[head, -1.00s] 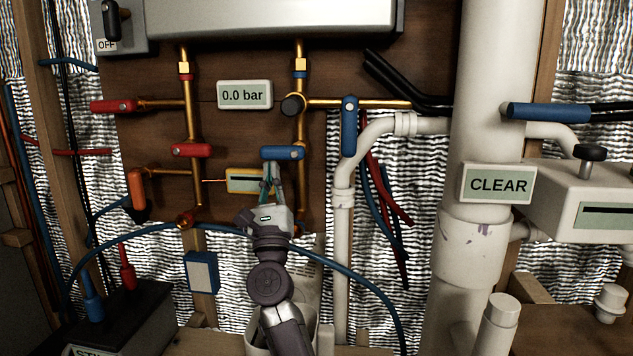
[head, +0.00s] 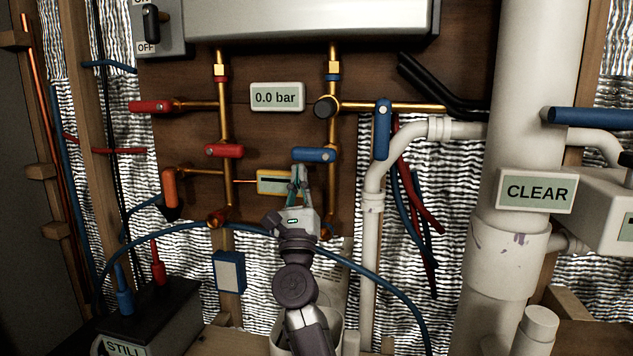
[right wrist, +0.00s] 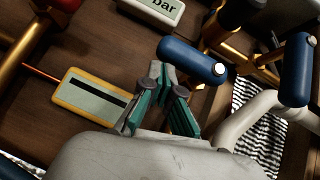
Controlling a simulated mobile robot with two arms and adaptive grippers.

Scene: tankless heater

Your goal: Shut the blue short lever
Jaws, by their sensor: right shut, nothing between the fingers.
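A short blue lever (head: 314,155) lies crosswise over the copper pipe below the 0.0 bar display; it also shows in the right wrist view (right wrist: 193,61). A second blue lever (head: 382,130) stands upright to its right, at the end of the horizontal copper pipe. My right gripper (head: 299,171) is shut and empty, its fingertips just below the crosswise lever's left half. In the right wrist view the fingertips (right wrist: 163,78) are close to that lever's left end; I cannot tell whether they touch. My left gripper is not in view.
A yellow-framed gauge (head: 276,182) is just left of my right fingertips. Red levers (head: 224,151) sit on the left pipe. A white pipe (head: 372,215) and a thick white column (head: 512,245) stand to the right. A blue hose (head: 375,278) curves behind my arm.

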